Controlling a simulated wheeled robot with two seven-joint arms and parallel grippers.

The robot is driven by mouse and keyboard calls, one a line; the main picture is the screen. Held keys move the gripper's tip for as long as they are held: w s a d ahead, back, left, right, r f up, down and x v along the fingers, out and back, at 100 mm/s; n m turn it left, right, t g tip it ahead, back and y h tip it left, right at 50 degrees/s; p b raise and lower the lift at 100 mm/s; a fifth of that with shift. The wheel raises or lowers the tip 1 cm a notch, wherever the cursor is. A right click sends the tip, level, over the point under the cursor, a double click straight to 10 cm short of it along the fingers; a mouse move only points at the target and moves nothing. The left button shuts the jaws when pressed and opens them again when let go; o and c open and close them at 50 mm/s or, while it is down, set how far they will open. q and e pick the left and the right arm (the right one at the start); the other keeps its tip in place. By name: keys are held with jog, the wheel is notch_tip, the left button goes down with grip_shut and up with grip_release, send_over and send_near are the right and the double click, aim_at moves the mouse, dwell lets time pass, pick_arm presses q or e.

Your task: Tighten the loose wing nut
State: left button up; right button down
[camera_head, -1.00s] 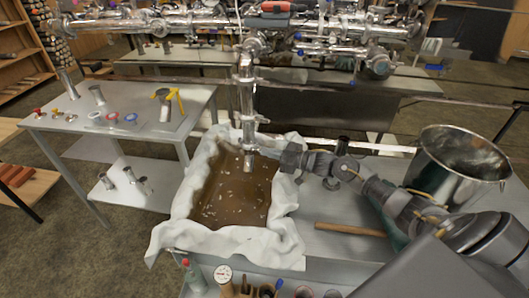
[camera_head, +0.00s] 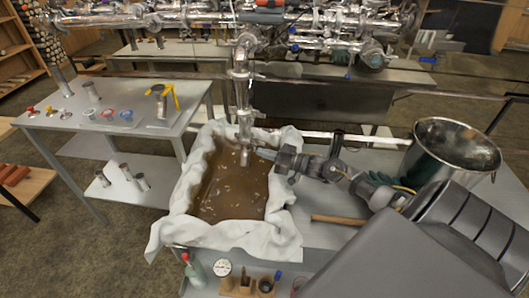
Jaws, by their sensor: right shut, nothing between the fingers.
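A shiny steel pipe (camera_head: 241,95) hangs down over a cloth-lined pan of brown liquid. Clamps sit along this pipe, and a small clamp (camera_head: 250,115) is on its lower part. The wing nut is too small to tell apart from the clamp fittings, and I cannot see which one is loose. My right gripper (camera_head: 261,152) reaches in from the right, just right of the pipe's lower end (camera_head: 245,157). Its fingers are shut and hold nothing; whether they touch the pipe I cannot tell. My left gripper is not in view.
The cloth-lined pan (camera_head: 171,232) lies under the pipe. A steel pot (camera_head: 455,150) and a wooden handle (camera_head: 338,220) are on the right bench. A grey side table (camera_head: 60,113) holds small parts at left. Pipework (camera_head: 170,20) crosses the top.

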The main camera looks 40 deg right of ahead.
jog(key=shift+f, duration=0.1)
dwell(0.6)
jog(key=v, duration=1)
jog(key=shift+s+d+b, duration=0.2)
jog(key=shift+s+b, duration=0.1)
jog(key=shift+s, duration=0.05)
